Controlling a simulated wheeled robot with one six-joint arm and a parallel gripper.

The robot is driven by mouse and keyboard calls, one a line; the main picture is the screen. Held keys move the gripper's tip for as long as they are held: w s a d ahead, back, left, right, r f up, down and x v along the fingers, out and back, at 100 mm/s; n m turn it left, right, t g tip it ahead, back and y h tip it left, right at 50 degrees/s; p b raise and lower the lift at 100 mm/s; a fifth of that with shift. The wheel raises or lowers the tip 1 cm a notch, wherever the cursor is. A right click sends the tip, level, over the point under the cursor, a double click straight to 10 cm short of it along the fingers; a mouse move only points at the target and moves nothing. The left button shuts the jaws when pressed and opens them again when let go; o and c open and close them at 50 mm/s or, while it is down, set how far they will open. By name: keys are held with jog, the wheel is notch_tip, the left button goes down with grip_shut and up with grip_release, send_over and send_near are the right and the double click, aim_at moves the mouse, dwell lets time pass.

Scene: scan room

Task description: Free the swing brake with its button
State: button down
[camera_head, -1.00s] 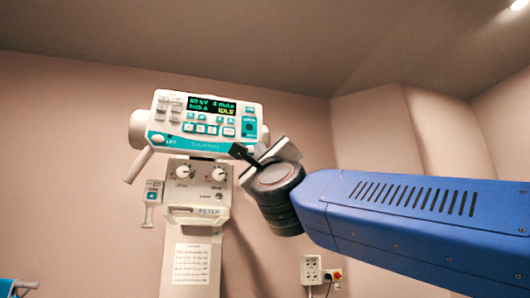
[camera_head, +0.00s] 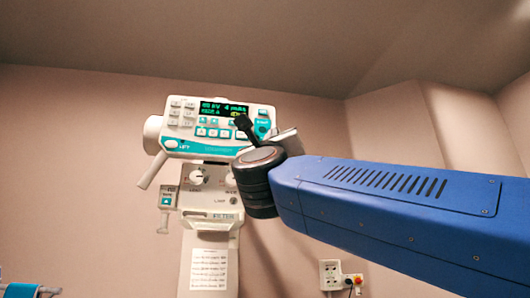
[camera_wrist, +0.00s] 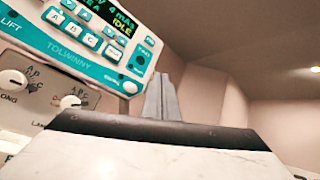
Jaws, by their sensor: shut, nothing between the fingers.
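The control head (camera_head: 215,150) is a white box with a teal panel, tilted, on a column in front of me. It also shows in the wrist view (camera_wrist: 90,72). A round white button (camera_wrist: 130,87) sits at the panel's lower right corner in the wrist view; its small label is too blurred to read surely. In the head view my gripper hides that corner. A white LIFT button (camera_head: 171,145) is at the lower left.
A green display (camera_head: 224,109) and several keys fill the panel. Below are two knobs, one plain in view (camera_head: 196,175), and a FILTER label. A handle (camera_head: 152,170) slants down at the left. A wall socket (camera_head: 331,273) is low at right. The space right of the head is open.

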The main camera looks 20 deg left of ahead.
jog(key=w+a, duration=0.4)
jog(key=w, duration=0.3)
dwell(0.3)
jog(key=shift+w+a, duration=0.1)
jog(key=shift+a, duration=0.1)
dwell(1.8)
jog(key=shift+w+a, duration=0.15)
jog(key=shift+w, duration=0.1)
jog(key=shift+w+a, duration=0.2)
jog(key=shift+w, duration=0.1)
dwell(0.9)
jog(key=shift+s+d, duration=0.1)
jog(key=shift+s, duration=0.05)
jog(key=shift+s+d, duration=0.3)
jog(key=shift+s, duration=0.25)
dwell(0.4)
jog(key=shift+s+d, duration=0.45)
jog(key=shift+s, duration=0.25)
jog(key=shift+s+d, duration=0.45)
jog(key=shift+s, duration=0.3)
jog(key=shift+s+d, duration=0.45)
jog(key=shift+s, duration=0.25)
